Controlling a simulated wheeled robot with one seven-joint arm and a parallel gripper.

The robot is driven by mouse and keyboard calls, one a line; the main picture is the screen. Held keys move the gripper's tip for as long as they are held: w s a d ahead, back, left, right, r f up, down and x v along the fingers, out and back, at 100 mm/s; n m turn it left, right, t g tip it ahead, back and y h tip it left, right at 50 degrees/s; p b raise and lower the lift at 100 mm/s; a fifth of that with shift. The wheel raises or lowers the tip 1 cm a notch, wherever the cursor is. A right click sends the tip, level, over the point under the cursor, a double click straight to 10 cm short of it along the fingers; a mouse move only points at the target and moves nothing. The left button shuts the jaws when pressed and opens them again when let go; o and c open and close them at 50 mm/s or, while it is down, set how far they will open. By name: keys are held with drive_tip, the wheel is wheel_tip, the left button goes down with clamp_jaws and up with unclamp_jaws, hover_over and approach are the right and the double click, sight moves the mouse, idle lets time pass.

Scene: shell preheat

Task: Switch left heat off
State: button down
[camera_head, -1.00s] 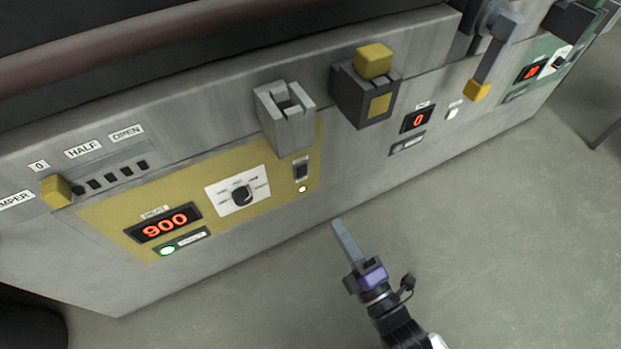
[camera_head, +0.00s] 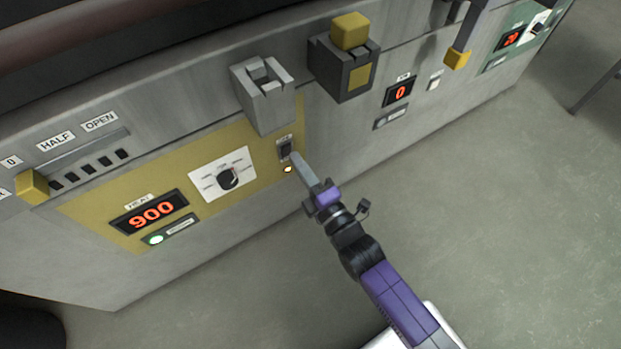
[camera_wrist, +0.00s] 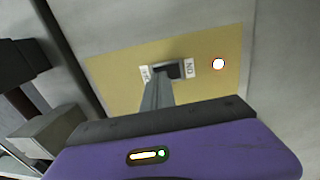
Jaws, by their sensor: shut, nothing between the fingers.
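The yellow heat panel (camera_head: 100,205) carries a red display (camera_head: 149,212) reading 900, a green-lit lamp (camera_head: 156,239) and a dial (camera_head: 228,178). A small dark rocker switch (camera_head: 285,146) sits at the panel's right end, above a small pale glowing lamp (camera_head: 288,169). In the wrist view the switch (camera_wrist: 181,70) lies between two white labels, one reading ON, and the lamp (camera_wrist: 218,63) looks bright white. My gripper (camera_head: 299,160) is shut and empty, its tip right at the switch's lower right. The fingers (camera_wrist: 158,82) partly hide the switch; contact cannot be told.
A grey bracket (camera_head: 265,95) juts out just above the switch. A dark block with a yellow top (camera_head: 350,32) stands to its right. A yellow damper handle (camera_head: 33,186) is at far left. Open floor (camera_head: 500,220) lies in front.

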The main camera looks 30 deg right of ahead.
drive_tip(key=shift+w+r, duration=0.1)
drive_tip(key=shift+w, duration=0.75)
